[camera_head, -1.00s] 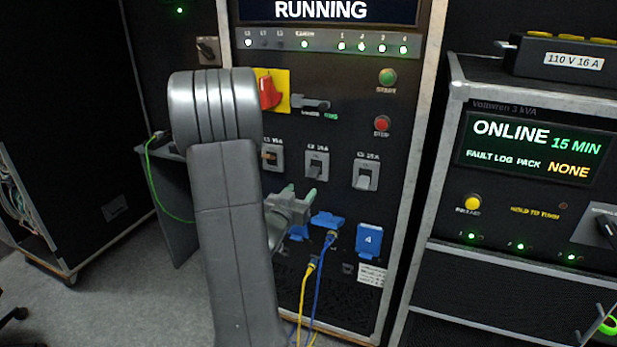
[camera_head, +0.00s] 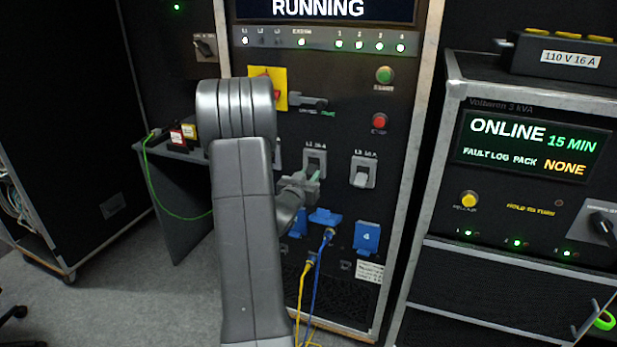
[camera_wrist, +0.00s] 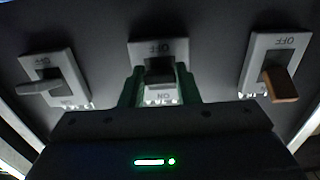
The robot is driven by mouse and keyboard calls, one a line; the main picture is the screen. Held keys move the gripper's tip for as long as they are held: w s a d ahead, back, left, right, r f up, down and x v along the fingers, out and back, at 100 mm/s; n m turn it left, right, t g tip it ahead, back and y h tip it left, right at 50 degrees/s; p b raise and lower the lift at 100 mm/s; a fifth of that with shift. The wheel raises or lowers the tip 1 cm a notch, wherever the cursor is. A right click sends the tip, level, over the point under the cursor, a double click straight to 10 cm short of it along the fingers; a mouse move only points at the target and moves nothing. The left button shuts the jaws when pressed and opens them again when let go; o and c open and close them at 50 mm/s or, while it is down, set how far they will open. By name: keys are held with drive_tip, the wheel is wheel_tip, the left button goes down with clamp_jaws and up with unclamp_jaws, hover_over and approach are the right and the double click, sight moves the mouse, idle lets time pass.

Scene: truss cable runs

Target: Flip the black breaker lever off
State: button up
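In the wrist view the black breaker lever (camera_wrist: 160,72) sits in the middle light-grey breaker plate, between OFF lettering and ON lettering. My gripper (camera_wrist: 158,88) is open. Its green fingers stand left and right of the middle breaker, with the lever between them in the picture; no contact is visible. In the head view my gripper (camera_head: 308,178) is at the lower part of the middle breaker (camera_head: 315,158) and hides part of it. The black lever is hard to make out there.
The breaker with a grey lever (camera_wrist: 40,88) and the one with an orange-brown lever (camera_wrist: 279,84) flank the middle breaker closely. Below, blue socket covers (camera_head: 367,237) and blue and yellow cables (camera_head: 322,260) stick out.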

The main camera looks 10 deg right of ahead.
drive_tip(key=shift+c, duration=1.4)
drive_tip(key=f+t+b, duration=0.1)
drive_tip(key=b, duration=0.5)
drive_tip(key=shift+w+d+f+h, duration=0.1)
drive_tip(key=shift+f+h, duration=0.05)
drive_tip(key=shift+h, duration=0.25)
drive_tip(key=shift+b, duration=0.5)
drive_tip(key=shift+t+b, duration=0.4)
drive_tip(key=shift+b, duration=0.35)
drive_tip(key=o, duration=1)
